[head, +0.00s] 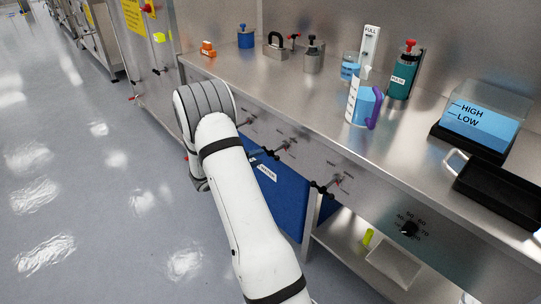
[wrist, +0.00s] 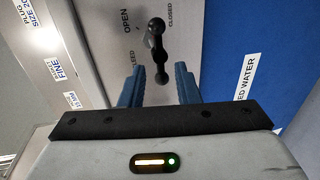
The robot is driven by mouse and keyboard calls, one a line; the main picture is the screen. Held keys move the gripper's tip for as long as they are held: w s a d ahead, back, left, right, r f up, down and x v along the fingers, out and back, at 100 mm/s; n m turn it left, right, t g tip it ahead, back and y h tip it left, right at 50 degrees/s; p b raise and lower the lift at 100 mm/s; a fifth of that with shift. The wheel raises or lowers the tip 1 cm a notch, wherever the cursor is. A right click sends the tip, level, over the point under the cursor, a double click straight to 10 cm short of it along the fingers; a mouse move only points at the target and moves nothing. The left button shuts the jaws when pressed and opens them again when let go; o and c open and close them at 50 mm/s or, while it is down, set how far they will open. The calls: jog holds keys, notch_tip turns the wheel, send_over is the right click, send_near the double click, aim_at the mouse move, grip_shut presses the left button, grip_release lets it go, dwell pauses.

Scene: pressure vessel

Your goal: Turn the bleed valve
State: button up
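The bleed valve's black handle (wrist: 157,48) shows in the wrist view, on a grey panel with OPEN, CLOSED and partly hidden "...EED" lettering. It has rounded ends and runs nearly up and down in the picture. My gripper (wrist: 158,72) is open, one blue finger on each side of the handle's lower end. Gaps show on both sides, so neither finger seems to touch it; how deep the handle sits between them I cannot tell. In the head view my white arm hides the gripper, and I cannot tell which front-panel handle is this one.
A blue panel (wrist: 238,60) with a WATER label lies right of the valve. In the head view, the steel bench (head: 290,95) holds a purple-handled jug (head: 362,106), a green cylinder (head: 402,78), a HIGH/LOW tank (head: 482,120) and a black tray (head: 502,192). Open floor (head: 90,190) lies left.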

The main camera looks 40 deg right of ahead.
aim_at(269, 154)
jog(key=x, duration=0.6)
jog(key=shift+d, duration=0.15)
jog(key=shift+s+f, duration=0.1)
jog(key=shift+s, duration=0.05)
grip_shut()
